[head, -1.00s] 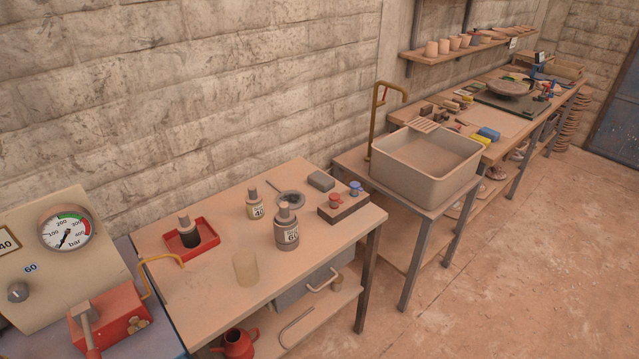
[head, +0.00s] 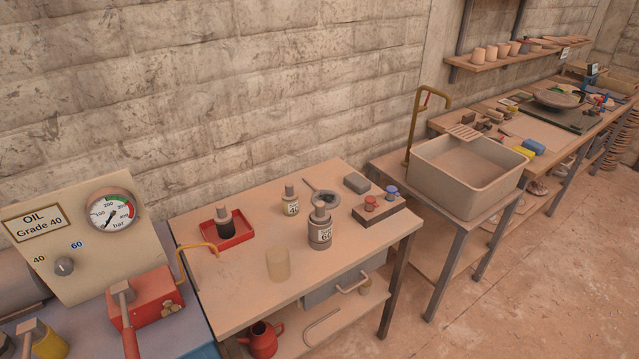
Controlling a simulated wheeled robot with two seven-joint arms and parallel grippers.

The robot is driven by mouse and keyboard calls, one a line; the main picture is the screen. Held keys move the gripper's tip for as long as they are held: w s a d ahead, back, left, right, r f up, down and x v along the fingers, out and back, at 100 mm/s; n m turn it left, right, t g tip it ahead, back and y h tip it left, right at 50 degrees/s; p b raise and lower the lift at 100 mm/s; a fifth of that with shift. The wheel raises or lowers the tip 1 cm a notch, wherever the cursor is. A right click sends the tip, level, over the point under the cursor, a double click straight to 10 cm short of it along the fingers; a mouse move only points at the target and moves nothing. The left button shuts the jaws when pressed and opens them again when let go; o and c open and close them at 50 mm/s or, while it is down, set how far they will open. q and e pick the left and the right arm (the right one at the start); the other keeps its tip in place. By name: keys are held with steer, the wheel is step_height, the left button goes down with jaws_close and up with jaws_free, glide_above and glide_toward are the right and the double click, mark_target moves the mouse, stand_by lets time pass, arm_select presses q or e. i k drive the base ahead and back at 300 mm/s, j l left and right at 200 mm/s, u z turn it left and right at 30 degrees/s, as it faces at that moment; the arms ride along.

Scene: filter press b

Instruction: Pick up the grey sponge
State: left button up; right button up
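A small grey block that looks like the grey sponge (head: 356,183) lies on the back right part of the wooden table (head: 240,286). It sits just behind a dark block with a red knob and a blue knob (head: 379,208). Nothing covers it. Neither of my grippers shows in the head view.
A sink basin (head: 450,185) stands right; a gauge panel (head: 70,240) stands left.

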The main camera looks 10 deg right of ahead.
mark_target(359, 185)
steer(key=i+l+u, duration=0.1)
steer(key=l+u, duration=0.3)
steer(key=i+l+u, duration=0.1)
steer(key=l+u, duration=0.15)
steer(key=u, duration=0.2)
steer(key=l+u, duration=0.7)
steer(key=u, duration=0.15)
